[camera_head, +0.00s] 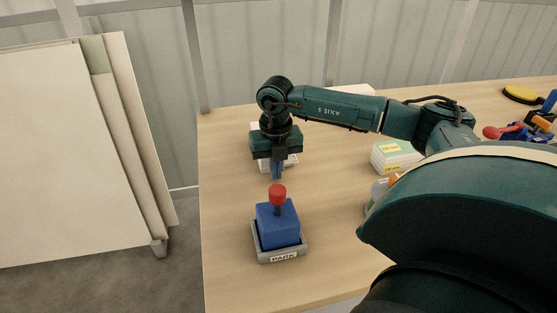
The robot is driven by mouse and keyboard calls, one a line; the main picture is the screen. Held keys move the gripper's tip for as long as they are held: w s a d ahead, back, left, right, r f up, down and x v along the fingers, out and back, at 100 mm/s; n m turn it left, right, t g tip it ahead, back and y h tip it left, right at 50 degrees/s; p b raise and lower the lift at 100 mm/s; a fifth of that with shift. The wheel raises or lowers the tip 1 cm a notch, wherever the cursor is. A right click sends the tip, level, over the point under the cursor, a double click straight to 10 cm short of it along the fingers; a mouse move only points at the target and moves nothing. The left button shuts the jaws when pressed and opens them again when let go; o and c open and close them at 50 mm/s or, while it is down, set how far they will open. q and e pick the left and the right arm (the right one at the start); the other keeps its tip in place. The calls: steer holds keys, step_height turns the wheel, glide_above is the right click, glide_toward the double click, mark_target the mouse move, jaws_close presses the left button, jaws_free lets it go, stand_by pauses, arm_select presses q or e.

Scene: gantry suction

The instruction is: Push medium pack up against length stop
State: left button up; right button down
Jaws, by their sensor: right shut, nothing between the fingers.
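My right gripper (277,172) points down near the far left of the table, its fingers together and empty. A white pack (293,160) is partly hidden behind it; I cannot tell whether the fingertips touch it. More white packs (398,156) with yellow-green labels sit to the right, partly covered by my arm. The labels are too small to read, so I cannot tell which pack is the medium one. I cannot make out the length stop. My left gripper is not in view.
A blue block with a red knob (278,223) sits in a grey tray marked PARK (283,258), in front of the gripper. A yellow disc (522,95) and a red-knobbed tool (497,132) lie at the far right. Pale panels (60,150) stand left of the table.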

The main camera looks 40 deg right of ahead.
steer(key=shift+w+d, duration=0.4)
steer(key=shift+w, duration=0.25)
steer(key=shift+w+d, duration=0.4)
steer(key=shift+w, duration=0.35)
steer(key=shift+w+d, duration=0.35)
steer(key=shift+w, duration=0.35)
steer(key=shift+s, duration=0.15)
